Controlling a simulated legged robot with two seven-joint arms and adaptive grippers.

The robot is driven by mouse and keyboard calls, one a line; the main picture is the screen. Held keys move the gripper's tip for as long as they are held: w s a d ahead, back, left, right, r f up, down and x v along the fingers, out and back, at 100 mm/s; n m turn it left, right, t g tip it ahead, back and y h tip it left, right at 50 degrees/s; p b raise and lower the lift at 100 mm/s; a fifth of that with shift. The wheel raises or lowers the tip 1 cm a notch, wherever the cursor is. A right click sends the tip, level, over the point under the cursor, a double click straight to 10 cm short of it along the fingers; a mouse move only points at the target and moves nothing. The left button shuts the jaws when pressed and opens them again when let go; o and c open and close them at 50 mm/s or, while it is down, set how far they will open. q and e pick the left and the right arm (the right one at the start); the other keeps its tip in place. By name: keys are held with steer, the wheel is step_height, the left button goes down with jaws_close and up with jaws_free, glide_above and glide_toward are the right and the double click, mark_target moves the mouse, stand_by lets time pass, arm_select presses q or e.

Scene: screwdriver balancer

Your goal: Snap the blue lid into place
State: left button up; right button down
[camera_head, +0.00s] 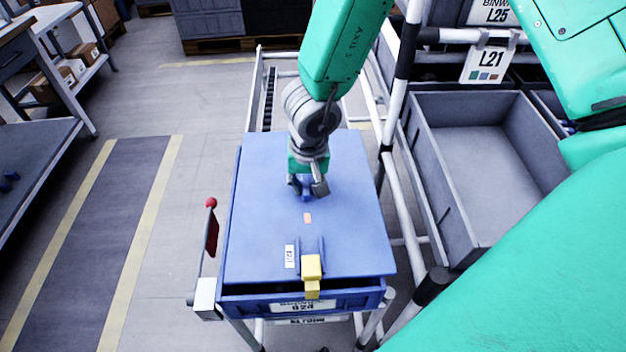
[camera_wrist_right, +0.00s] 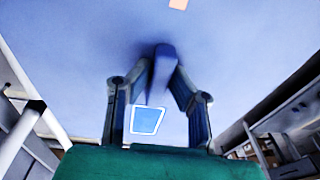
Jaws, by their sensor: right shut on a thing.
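The blue lid (camera_head: 265,210) lies over the blue crate (camera_head: 345,301) in the head view. A dark gap shows between the lid's front edge and the crate's rim, so the lid is not flush there. A yellow latch (camera_head: 312,268) sits at the lid's front edge. My right gripper (camera_head: 307,190) is shut on the blue handle (camera_head: 306,195) near the lid's far part. In the right wrist view the gripper's fingers (camera_wrist_right: 160,75) close around the handle (camera_wrist_right: 163,68), with the lid (camera_wrist_right: 240,50) filling the background. My left gripper is not in view.
A grey bin (camera_head: 480,150) labelled L21 stands on the rack at the right, beside a striped post (camera_head: 399,75). A red-knobbed lever (camera_head: 211,204) stands left of the crate. The floor (camera_head: 200,140) at left is clear up to the shelves.

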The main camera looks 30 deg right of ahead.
steer(key=a, duration=0.2)
steer(key=shift+a+r, duration=0.35)
steer(key=shift+a, duration=0.05)
steer(key=shift+w+d+f+y+b, duration=0.15)
steer(key=shift+d+f+b, duration=0.1)
steer(key=shift+d, duration=0.45)
steer(key=shift+w+d+f+y+b, duration=0.1)
steer(key=shift+d+f+y+b, duration=0.1)
steer(key=shift+d, duration=0.5)
steer(key=shift+s+a+r, duration=0.1)
steer(key=shift+a+r, duration=0.05)
steer(key=shift+a, duration=0.2)
steer(key=shift+a+r+b, duration=0.15)
steer(key=shift+a+b, duration=0.3)
steer(key=shift+a, duration=0.15)
steer(key=shift+t+y, duration=0.25)
steer(key=shift+t, duration=0.05)
steer(key=shift+s+d, duration=0.1)
steer(key=shift+d, duration=0.75)
steer(key=shift+a, duration=0.7)
steer(key=shift+d+p, duration=0.55)
steer(key=shift+p, duration=0.05)
steer(key=shift+a, duration=0.4)
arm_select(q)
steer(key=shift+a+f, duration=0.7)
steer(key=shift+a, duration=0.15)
arm_select(e)
steer(key=shift+f, duration=0.25)
